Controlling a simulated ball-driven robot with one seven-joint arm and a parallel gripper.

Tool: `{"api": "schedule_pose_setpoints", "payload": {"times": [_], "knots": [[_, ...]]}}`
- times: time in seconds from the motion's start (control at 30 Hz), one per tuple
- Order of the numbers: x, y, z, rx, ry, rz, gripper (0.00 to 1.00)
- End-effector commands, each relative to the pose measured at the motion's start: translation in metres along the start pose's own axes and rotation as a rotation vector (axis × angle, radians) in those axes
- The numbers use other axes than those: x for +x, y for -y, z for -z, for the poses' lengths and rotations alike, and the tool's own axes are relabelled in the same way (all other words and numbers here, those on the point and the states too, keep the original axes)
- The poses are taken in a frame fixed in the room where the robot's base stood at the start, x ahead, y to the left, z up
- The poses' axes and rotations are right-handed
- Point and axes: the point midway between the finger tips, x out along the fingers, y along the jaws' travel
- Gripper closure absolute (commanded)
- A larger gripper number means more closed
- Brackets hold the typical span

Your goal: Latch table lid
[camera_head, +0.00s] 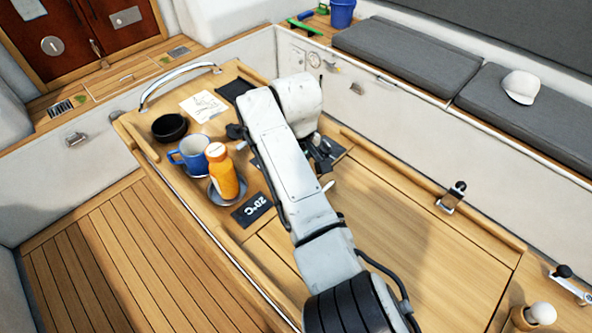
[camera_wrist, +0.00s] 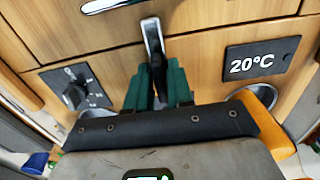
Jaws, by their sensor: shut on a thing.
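The wooden table lid (camera_head: 410,235) lies flat and looks closed in the head view. Wood panels with a dark seam also fill the wrist view. A metal latch (camera_wrist: 151,34) with a dark handle stands at that seam. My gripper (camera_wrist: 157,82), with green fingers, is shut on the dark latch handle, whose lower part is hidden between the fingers. In the head view my arm hides most of the gripper and this latch. Another latch (camera_head: 452,197) with a dark knob sits at the table's right edge. Whether the gripped latch is fastened cannot be told.
An orange bottle (camera_head: 223,172), a blue mug (camera_head: 190,154) and a black bowl (camera_head: 170,127) stand left of my arm. A dark rotary knob (camera_wrist: 75,95) shows in the wrist view. Grey cushioned benches (camera_head: 405,58) line the back.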

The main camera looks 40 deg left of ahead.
Motion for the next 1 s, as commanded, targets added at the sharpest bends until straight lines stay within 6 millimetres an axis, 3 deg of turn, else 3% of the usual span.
{"api": "schedule_pose_setpoints", "payload": {"times": [0.1,0.13,0.33,0.67,1.0], "knots": [[-0.001,-0.001,0.0,0.003,-0.002,-0.002,1.0],[-0.001,-0.001,0.0,0.003,-0.003,-0.002,0.78],[-0.001,-0.001,0.0,0.002,-0.002,-0.001,0.59],[-0.006,0.0,0.001,0.0,-0.002,-0.001,0.59],[-0.063,-0.001,0.001,0.0,-0.005,-0.003,0.59]]}}
